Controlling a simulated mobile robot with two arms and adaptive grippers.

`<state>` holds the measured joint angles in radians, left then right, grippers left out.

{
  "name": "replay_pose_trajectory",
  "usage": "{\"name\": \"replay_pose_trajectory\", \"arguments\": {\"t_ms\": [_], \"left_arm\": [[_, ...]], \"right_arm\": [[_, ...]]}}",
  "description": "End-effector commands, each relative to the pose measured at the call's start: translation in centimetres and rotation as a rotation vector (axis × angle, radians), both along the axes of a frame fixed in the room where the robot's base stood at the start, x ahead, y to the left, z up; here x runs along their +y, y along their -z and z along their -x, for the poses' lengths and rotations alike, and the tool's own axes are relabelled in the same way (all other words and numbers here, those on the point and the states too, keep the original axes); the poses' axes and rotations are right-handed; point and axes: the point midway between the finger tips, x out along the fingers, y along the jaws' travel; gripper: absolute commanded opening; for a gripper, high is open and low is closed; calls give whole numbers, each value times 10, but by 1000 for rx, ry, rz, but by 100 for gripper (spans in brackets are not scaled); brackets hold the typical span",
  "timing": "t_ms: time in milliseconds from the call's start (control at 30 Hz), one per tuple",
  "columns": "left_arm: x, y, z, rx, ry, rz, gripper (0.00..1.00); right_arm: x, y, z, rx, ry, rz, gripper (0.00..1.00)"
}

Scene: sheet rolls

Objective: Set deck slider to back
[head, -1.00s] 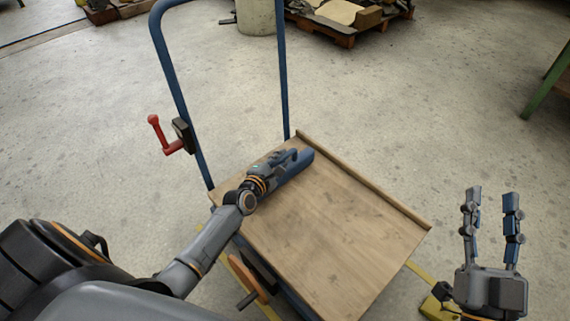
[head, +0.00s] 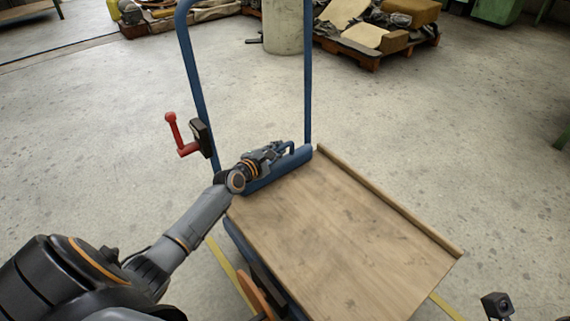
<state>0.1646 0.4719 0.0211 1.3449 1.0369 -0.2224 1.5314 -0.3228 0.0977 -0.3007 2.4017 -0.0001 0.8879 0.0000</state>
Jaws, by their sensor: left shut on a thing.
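The deck slider is a blue bar (head: 300,157) with a raised loop handle. It lies across the back end of the wooden deck (head: 350,220), close against the feet of the cart's blue push frame (head: 308,70). My left gripper (head: 276,151) reaches over the deck's left side and is shut on the slider's handle. The gripper hides part of the handle and bar. The fingers of my right gripper are out of view; only a small dark part shows at the lower right.
A red crank (head: 179,140) sticks out from the frame's left upright. An orange part (head: 252,290) shows at the deck's near left side. A pallet with sacks and blocks (head: 375,50) and a pale cylinder (head: 283,25) stand behind. The deck surface is bare.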

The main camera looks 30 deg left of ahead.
Motion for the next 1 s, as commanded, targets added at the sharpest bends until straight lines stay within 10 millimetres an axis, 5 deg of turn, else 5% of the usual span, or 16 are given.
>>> {"name": "replay_pose_trajectory", "arguments": {"t_ms": [400, 433, 533, 1000], "left_arm": [[9, -4, -3, -6, -5, 0, 0], [9, -4, -3, -6, -5, 0, 22], [9, -4, -3, -5, -5, 0, 39], [6, -3, 11, 0, 2, 3, 39]], "right_arm": [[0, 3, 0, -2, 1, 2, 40], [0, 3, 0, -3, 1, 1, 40], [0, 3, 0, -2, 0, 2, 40], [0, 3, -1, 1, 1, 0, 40]]}}
